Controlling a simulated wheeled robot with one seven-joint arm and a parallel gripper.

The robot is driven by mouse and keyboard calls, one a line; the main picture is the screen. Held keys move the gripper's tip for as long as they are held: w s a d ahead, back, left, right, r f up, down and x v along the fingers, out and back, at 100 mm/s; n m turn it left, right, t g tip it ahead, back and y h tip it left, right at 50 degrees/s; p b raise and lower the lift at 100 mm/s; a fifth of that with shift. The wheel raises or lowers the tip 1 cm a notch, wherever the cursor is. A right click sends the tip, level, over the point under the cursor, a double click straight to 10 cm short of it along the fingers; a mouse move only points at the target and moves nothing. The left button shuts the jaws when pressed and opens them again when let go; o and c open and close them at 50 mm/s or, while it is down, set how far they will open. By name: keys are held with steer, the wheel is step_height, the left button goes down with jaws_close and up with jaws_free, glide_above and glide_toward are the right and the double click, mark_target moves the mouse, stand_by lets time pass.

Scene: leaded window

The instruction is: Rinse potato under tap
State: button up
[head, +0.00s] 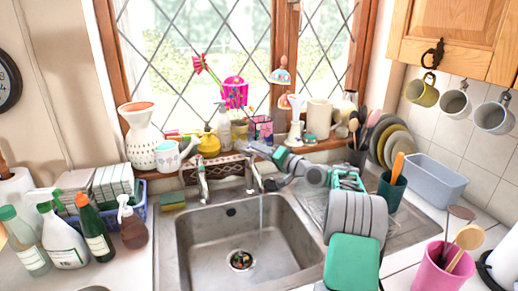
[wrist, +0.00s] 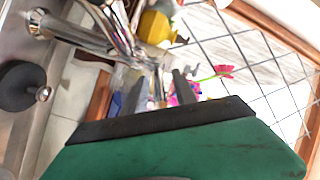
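I cannot make out a potato in either view. The chrome tap (head: 252,178) stands at the back of the steel sink, and a thin stream of water (head: 261,212) falls from it into the basin (head: 205,245). My gripper (head: 261,148) is behind and above the tap, near the window sill. In the wrist view, two dark fingers of my gripper (wrist: 160,88) stand apart beyond its green and black body, with nothing seen between them but the background. Part of a chrome tap (wrist: 65,30) shows at the upper left there.
Spray bottles (head: 62,238) stand left of the sink. A pink utensil pot (head: 443,270) and a grey-blue tub (head: 434,180) are on the right. The basin is mostly clear.

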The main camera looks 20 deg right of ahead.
steer(key=shift+w+a, duration=0.1)
jaws_close()
stand_by(1.4)
